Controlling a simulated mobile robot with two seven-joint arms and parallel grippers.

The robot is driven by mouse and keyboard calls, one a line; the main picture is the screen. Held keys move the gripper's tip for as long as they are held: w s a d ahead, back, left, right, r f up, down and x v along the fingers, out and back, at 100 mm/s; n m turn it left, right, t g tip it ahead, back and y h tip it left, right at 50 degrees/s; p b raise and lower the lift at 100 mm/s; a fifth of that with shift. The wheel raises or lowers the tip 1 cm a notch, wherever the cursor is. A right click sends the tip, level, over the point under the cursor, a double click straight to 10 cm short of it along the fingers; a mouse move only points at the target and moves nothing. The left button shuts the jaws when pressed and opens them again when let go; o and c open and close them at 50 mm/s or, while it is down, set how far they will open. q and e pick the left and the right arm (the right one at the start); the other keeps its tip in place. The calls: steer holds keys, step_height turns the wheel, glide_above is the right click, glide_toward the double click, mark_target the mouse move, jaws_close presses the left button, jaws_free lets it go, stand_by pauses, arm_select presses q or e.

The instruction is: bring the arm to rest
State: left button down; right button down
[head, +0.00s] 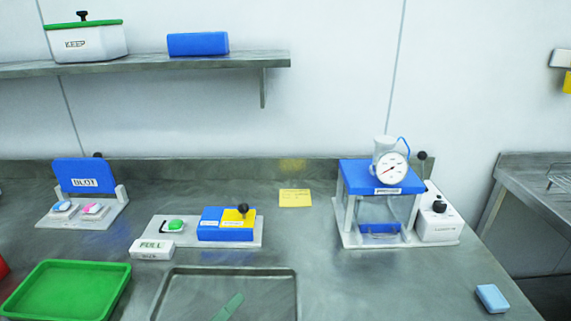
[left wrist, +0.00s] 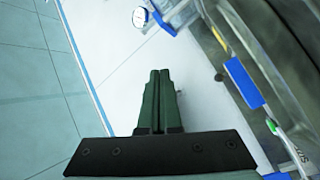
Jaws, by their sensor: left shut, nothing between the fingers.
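My left gripper (head: 228,305) shows in the head view only as slim green fingers at the bottom edge, in front of the grey tray (head: 283,272). The fingers point up and to the right; the rest of the arm is out of frame. In the left wrist view the two dark green fingers (left wrist: 158,78) lie together, shut, with nothing between them. A pale wall is behind them, and they appear apart from every object. My right gripper is in neither view.
A green tray (head: 70,290), FULL block (head: 152,249), blue-and-yellow box (head: 225,232) and BLOT stand (head: 85,178) are on the left. A gauge device (head: 382,177) stands right; a light blue block (head: 492,298) lies near the right edge. A shelf (head: 150,64) hangs above.

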arm_select(q)
steer(key=s+d+f+m+g+y, duration=0.2)
steer(key=s+f+m+g, duration=0.5)
steer(key=f, duration=0.4)
steer(key=s+a+f+g+y, duration=0.5)
steer(key=s+a+f+y, duration=0.35)
steer(key=a, duration=0.35)
steer(key=w+d+f+t+h+p, duration=0.2)
steer(key=w+d+f+t+p, duration=0.1)
steer(key=d+f+t, duration=0.1)
steer(key=shift+w+d+f+n+t+p, duration=0.2)
steer(key=shift+f+n+t+p, duration=0.3)
steer(key=shift+f, duration=0.75)
